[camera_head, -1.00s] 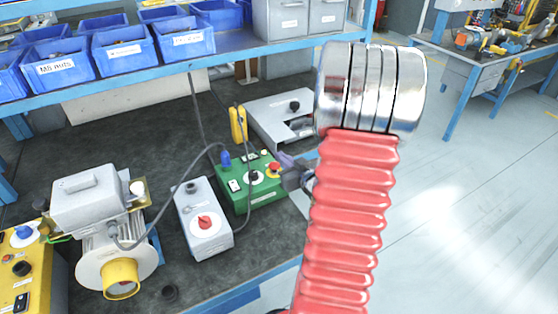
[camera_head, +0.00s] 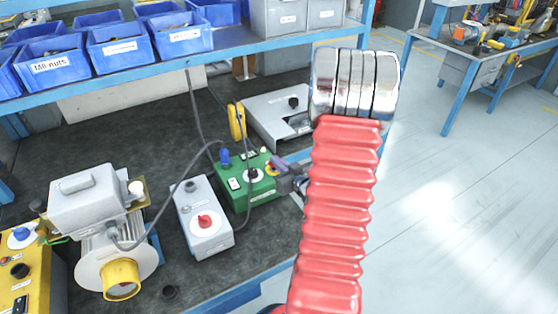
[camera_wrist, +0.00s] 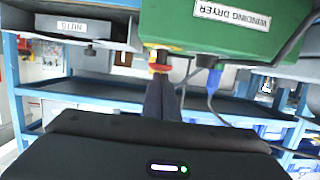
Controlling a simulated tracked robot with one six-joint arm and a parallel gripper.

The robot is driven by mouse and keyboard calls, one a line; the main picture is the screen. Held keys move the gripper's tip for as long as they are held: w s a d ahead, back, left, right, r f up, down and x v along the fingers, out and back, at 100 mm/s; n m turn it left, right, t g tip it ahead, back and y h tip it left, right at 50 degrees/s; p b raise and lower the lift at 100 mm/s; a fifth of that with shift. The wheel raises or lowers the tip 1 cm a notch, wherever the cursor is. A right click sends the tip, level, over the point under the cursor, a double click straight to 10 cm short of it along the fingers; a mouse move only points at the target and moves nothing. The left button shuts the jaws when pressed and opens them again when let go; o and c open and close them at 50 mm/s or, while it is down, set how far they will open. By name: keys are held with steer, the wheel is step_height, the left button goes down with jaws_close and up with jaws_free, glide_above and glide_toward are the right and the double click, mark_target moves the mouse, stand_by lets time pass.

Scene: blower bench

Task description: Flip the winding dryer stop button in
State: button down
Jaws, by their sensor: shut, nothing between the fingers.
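The winding dryer is a green box (camera_head: 262,191) on the bench. Its label shows upside down in the wrist view (camera_wrist: 232,14). The stop button is red on a yellow collar (camera_head: 270,170), at the box's right end in the head view and below the box body in the wrist view (camera_wrist: 159,68). My gripper (camera_head: 278,163) is shut and empty. Its fingertips (camera_wrist: 160,82) point at the button's face and look touching or very close; I cannot tell which. The fingers partly cover the button in the head view.
A grey box with a red knob (camera_head: 211,236) stands left of the dryer, and a flat grey unit (camera_head: 272,107) lies behind it. Cables rise beside the dryer. A shelf with blue bins (camera_head: 122,48) overhangs the bench. Open floor lies to the right.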

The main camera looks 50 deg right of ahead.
steer(key=shift+s+f, duration=0.1)
steer(key=shift+f, duration=0.9)
